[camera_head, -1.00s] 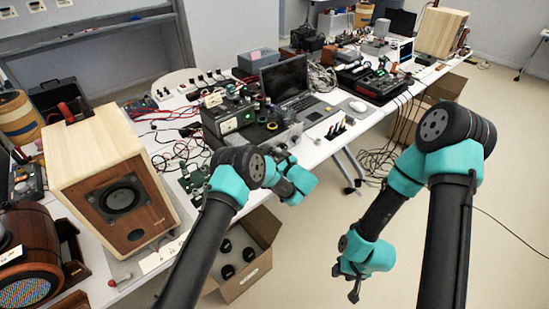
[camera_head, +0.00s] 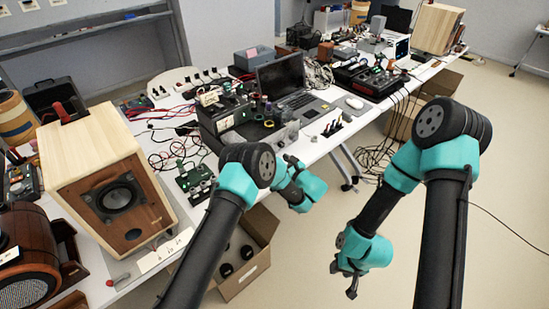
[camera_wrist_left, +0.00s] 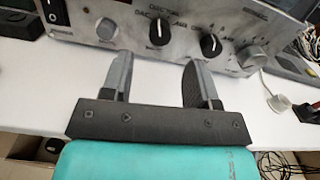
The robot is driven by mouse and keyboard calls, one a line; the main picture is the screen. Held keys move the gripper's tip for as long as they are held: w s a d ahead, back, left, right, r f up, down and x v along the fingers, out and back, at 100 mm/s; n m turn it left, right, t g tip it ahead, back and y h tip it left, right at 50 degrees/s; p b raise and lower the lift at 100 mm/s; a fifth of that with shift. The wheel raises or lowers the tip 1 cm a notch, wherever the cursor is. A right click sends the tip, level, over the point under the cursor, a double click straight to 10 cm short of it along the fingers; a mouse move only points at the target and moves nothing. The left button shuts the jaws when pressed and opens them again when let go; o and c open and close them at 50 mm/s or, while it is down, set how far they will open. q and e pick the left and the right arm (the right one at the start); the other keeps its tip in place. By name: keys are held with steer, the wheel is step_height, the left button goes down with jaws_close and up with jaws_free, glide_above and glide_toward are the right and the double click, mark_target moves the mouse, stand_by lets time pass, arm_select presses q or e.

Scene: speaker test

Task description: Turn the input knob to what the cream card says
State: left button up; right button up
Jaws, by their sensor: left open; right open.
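The silver amplifier (camera_head: 287,137) stands at the table's front edge, partly behind my left arm in the head view. In the left wrist view its front panel (camera_wrist_left: 75,27) fills the top. A black knob (camera_wrist_left: 160,31) has DAC lettering around it; a second black knob (camera_wrist_left: 211,45) is to its right. My left gripper (camera_wrist_left: 160,65) is open and empty, its fingers pointing at the panel below these knobs. A small cream card (camera_head: 208,98) shows on equipment behind; its writing is unreadable. My right gripper (camera_head: 343,280) is open and empty over the floor.
A wooden speaker (camera_head: 112,190) stands at left, with a pale labelled strip (camera_head: 165,252) before it. A laptop (camera_head: 282,76) and cables lie behind the amplifier. An open cardboard box (camera_head: 262,262) is under the front edge.

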arm_select(q)
steer(key=v, duration=1.1)
steer(key=shift+s+f, duration=0.1)
steer(key=shift+s, duration=0.05)
